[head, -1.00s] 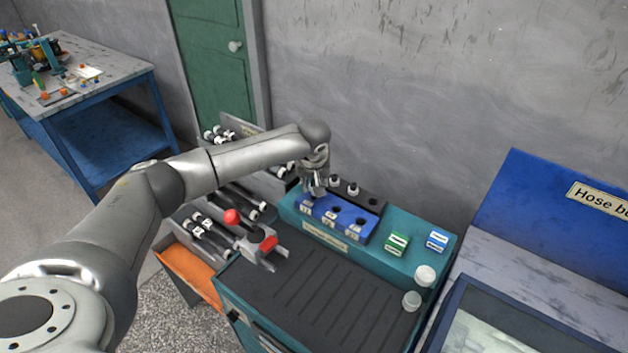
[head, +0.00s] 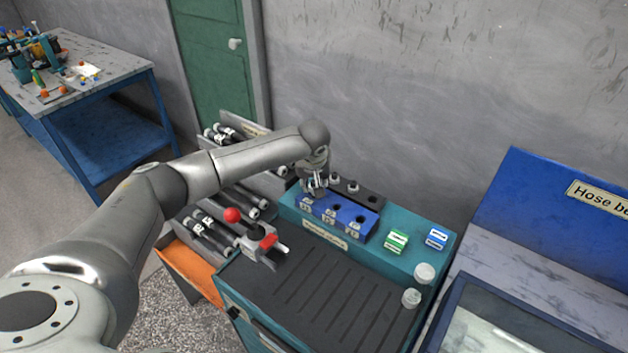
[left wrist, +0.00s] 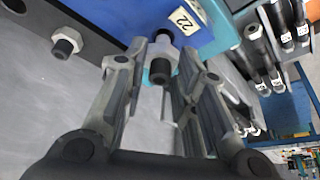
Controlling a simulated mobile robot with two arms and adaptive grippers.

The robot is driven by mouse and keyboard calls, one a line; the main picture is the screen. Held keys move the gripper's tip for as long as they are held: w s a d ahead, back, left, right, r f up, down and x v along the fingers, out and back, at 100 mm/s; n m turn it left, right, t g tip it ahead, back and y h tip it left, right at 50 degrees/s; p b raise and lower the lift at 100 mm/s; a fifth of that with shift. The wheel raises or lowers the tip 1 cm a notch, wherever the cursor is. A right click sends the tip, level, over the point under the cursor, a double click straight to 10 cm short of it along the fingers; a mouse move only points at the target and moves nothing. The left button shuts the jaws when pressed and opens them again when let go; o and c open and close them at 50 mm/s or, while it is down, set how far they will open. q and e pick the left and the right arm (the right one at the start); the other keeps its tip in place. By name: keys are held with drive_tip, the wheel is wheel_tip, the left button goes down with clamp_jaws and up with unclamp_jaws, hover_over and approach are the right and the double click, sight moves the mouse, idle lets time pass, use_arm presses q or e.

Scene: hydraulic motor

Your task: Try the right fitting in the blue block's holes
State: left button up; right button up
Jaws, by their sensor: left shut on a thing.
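The blue block (head: 337,213) sits on the teal bench and has white number labels along its front. Its middle and right holes look empty. My left gripper (head: 316,188) is over its left end and hides the left hole. In the left wrist view the gripper (left wrist: 158,88) is shut on a grey metal fitting (left wrist: 160,68) with a hex part, beside the blue block's label "22" (left wrist: 184,20). I cannot tell whether the fitting is in the hole. My right gripper is not in view.
A dark rack (head: 362,192) behind the block holds two fittings (head: 352,186) and shows an empty hole. Green and blue boxes (head: 397,242) stand to the right. A red-knobbed lever clamp (head: 262,245) stands in front. The ribbed dark mat (head: 325,290) is clear.

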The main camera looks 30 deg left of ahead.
use_arm(q)
drive_tip(key=shift+f+b, duration=0.45)
drive_tip(key=shift+f, duration=0.75)
idle(0.3)
drive_tip(key=o, duration=1.1)
drive_tip(key=shift+r, duration=0.1)
drive_tip(key=v, duration=1.1)
drive_tip(key=shift+s+r, duration=0.1)
drive_tip(key=shift+r, duration=0.3)
